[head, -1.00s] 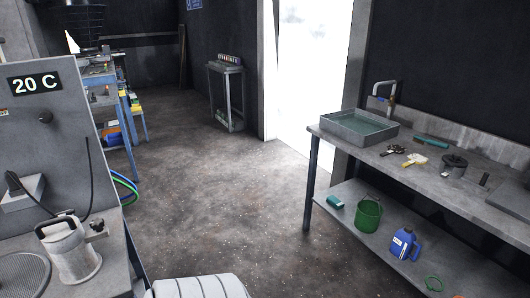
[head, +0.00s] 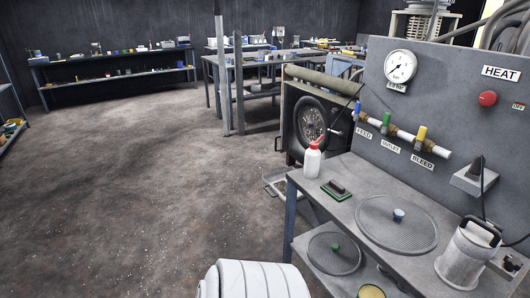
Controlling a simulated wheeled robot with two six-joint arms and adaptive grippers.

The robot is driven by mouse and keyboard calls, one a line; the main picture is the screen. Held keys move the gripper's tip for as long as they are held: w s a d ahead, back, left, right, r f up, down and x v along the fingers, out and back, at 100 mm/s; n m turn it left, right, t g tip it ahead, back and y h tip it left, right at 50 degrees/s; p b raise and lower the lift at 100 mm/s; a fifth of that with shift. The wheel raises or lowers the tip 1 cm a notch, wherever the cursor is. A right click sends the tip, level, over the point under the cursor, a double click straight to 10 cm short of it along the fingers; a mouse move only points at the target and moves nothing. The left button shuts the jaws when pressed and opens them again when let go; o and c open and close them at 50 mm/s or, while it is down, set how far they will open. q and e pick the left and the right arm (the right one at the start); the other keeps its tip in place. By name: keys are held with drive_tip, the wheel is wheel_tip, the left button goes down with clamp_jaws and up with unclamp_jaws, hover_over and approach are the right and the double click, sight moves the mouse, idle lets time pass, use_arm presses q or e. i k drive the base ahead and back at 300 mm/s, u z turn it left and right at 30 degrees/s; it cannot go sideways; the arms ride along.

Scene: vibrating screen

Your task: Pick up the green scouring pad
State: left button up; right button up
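A flat green pad with a dark block or handle on top (head: 337,190) lies on the grey bench (head: 368,180), close to its left edge. It looks like the green scouring pad, but its material is too small to tell. A white bottle with a red top (head: 312,160) stands just behind it. Neither of my grippers shows in the head view.
A round mesh screen (head: 396,224) and a metal canister (head: 467,254) occupy the bench to the right. A panel with a gauge (head: 399,67) and coloured valves rises behind. A lower shelf holds another round screen (head: 335,253). Open floor (head: 150,190) lies left.

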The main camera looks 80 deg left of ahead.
sight(335, 190)
drive_tip(key=u, duration=1.25)
drive_tip(key=i, duration=0.2)
